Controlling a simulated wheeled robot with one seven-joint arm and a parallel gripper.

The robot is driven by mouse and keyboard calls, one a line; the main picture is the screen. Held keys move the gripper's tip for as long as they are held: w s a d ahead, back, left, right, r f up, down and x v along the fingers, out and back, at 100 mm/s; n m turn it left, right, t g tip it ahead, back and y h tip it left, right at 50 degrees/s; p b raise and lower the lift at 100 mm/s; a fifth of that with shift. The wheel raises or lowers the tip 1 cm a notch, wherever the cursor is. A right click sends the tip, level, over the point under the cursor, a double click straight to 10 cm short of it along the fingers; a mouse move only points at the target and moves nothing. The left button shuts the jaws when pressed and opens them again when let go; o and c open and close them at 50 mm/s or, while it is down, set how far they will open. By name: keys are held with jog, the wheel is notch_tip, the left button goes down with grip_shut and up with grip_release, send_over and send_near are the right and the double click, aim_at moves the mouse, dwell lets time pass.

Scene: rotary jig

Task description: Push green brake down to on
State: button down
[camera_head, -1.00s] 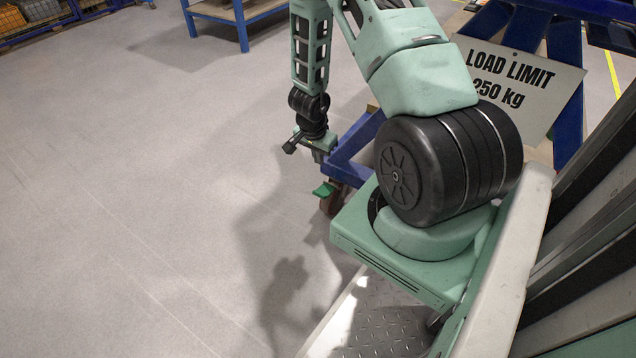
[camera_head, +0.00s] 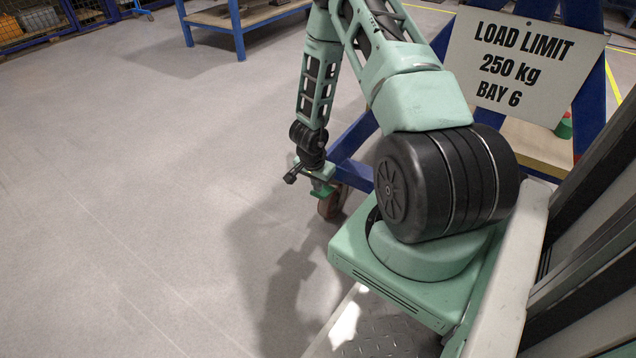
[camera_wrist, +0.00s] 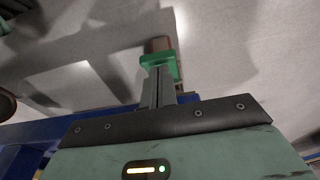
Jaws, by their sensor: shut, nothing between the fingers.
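The green brake (camera_wrist: 163,65) is a small green pedal at the caster wheel (camera_head: 331,203) of a blue frame. In the wrist view it lies just beyond my fingertips. My gripper (camera_wrist: 158,78) is shut and empty, its fingers side by side and pointing at the brake. The fingertips overlap the brake's near edge in that view; I cannot tell whether they touch it. In the head view the green brake (camera_head: 322,188) shows right below my gripper, partly covered by it. The reddish-brown wheel also shows behind the brake in the wrist view (camera_wrist: 160,44).
The blue frame (camera_head: 355,174) runs beside my arm and carries a white load limit sign (camera_head: 522,68). A blue bench (camera_head: 240,20) stands at the back. The grey floor to the left is clear.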

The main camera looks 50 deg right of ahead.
jog(key=shift+a+f, duration=0.1)
dwell(0.3)
jog(key=shift+a+f+h+b, duration=0.15)
jog(key=shift+h+b, duration=0.15)
jog(key=shift+b, duration=0.2)
jog(key=shift+a+f+b, duration=0.15)
jog(key=shift+f+b, duration=0.05)
jog(key=shift+b, duration=0.1)
jog(key=shift+s+a+f+h+b, duration=0.1)
jog(key=shift+a+f+h+b, duration=0.2)
jog(key=shift+f+h+b, duration=0.35)
jog(key=shift+a+f+h+p, duration=0.2)
jog(key=shift+a+f+h, duration=0.05)
jog(key=shift+f+h, duration=0.35)
jog(key=shift+a+f+h+p, duration=0.25)
jog(key=shift+f+h, duration=0.25)
jog(key=shift+h, duration=0.15)
